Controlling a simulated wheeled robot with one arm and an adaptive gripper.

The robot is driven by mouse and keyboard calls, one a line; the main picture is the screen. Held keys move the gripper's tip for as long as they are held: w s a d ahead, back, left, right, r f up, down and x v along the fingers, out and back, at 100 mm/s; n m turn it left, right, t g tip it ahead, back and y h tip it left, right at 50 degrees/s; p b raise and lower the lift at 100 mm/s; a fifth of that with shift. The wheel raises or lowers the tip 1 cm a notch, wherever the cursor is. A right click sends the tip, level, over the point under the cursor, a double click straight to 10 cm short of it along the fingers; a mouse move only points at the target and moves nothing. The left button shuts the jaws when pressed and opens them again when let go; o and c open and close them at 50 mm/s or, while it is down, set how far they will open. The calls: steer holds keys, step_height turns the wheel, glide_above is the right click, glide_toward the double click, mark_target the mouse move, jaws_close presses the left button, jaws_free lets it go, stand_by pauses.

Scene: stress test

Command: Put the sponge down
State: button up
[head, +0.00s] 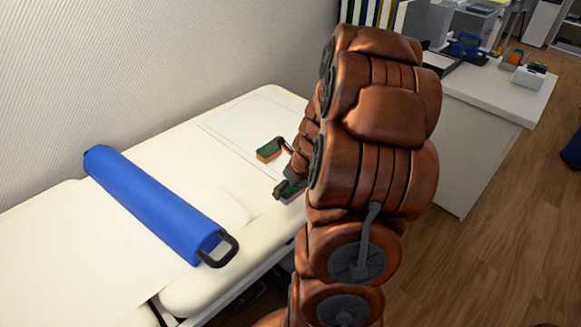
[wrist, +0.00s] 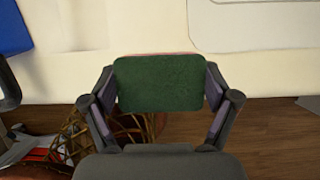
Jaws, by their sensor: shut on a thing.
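My gripper (wrist: 160,90) is shut on a sponge (wrist: 160,74) in the wrist view. The sponge's dark green face is toward the wrist camera, with a finger at each short end. A thin reddish edge shows along its top. Behind it lie the pale padded table (wrist: 255,70) and, lower down, the table's edge. In the head view my gripper (head: 284,171) is partly hidden by my arm, near the table's front edge. A green-and-orange sponge (head: 268,150) shows close to its upper finger there. I cannot tell whether it is the held one.
A blue bolster (head: 160,205) with a black handle lies on the table to the left. A thin outlined rectangle (head: 232,127) marks a mostly clear area at the back right. A brown woven thing (wrist: 125,130) sits below the table edge. A white desk (head: 490,90) stands at right.

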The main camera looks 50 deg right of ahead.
steer(key=w+d, duration=0.3)
steer(key=w+d+p, duration=0.1)
steer(key=w+d, duration=0.2)
steer(key=d, duration=0.1)
steer(key=w+d+f+p, duration=0.1)
steer(key=w+d, duration=0.2)
steer(key=shift+w+d+f, duration=0.1)
steer(key=shift+w+d, duration=0.05)
steer(key=shift+w, duration=0.15)
steer(key=shift+f, duration=1.8)
steer(key=shift+p, duration=0.3)
steer(key=o, duration=0.9)
steer(key=shift+f, duration=0.1)
